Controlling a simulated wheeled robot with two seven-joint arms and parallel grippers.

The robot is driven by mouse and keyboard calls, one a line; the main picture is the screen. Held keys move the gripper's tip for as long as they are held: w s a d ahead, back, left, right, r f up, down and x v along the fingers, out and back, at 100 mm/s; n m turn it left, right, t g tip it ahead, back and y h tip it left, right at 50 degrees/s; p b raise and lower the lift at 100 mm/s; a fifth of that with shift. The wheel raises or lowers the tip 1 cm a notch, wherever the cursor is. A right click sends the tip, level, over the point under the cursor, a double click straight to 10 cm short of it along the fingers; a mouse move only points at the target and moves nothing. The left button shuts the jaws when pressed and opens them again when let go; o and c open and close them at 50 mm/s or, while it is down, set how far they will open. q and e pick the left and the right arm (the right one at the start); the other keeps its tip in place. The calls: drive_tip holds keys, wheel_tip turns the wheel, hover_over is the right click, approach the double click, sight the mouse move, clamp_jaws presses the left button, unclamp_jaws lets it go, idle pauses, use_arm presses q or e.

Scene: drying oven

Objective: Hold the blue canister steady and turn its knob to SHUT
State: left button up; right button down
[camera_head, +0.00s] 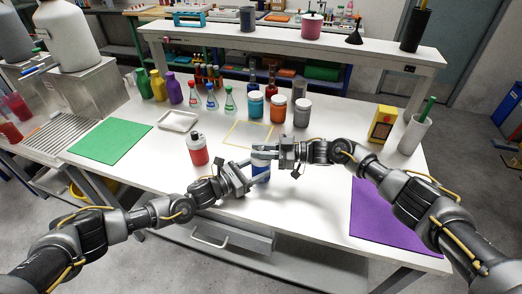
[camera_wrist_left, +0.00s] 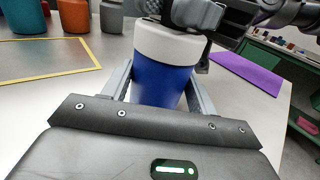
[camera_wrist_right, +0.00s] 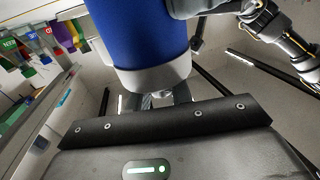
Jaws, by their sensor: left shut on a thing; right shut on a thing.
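The blue canister (camera_head: 261,171) stands upright at the front middle of the white table, mostly covered by my grippers in the head view. In the left wrist view its blue body and white top band (camera_wrist_left: 168,45) show. My left gripper (camera_wrist_left: 160,92) is shut around the blue body, one finger on each side. My right gripper (camera_head: 266,153) comes in from the right at the canister's top. In the right wrist view the canister (camera_wrist_right: 145,35) appears inverted, and this gripper is shut on the grey knob (camera_wrist_right: 160,99). The knob's marking is hidden, so its setting cannot be read.
A red bottle (camera_head: 197,149) stands just left of the canister. A yellow-framed square (camera_head: 249,133) lies behind it. Several jars (camera_head: 277,108) stand farther back. A purple mat (camera_head: 385,220) lies at right, a green mat (camera_head: 110,141) at left.

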sight(261, 148)
use_arm(q)
drive_tip(key=shift+s+d, duration=0.1)
use_arm(e)
drive_tip(key=g, duration=0.1)
drive_tip(key=n+g, duration=0.1)
drive_tip(key=shift+a+f+n+g, duration=0.2)
drive_tip(key=shift+n+g, duration=0.1)
drive_tip(key=shift+g, duration=0.1)
drive_tip(key=shift+w+n+g, duration=0.1)
drive_tip(key=shift+n+g, duration=0.4)
drive_tip(key=shift+g, duration=0.3)
use_arm(q)
drive_tip(key=shift+d, duration=0.1)
use_arm(e)
drive_tip(key=shift+d+r+n+g+h, duration=0.2)
drive_tip(key=shift+n+g+h, duration=0.1)
drive_tip(key=shift+n+g, duration=0.35)
drive_tip(key=c, duration=1.3)
unclamp_jaws()
use_arm(q)
drive_tip(key=shift+a, duration=0.2)
use_arm(e)
drive_tip(key=shift+r, duration=0.45)
wheel_tip(261, 148, up, 9)
drive_tip(key=shift+r, duration=0.1)
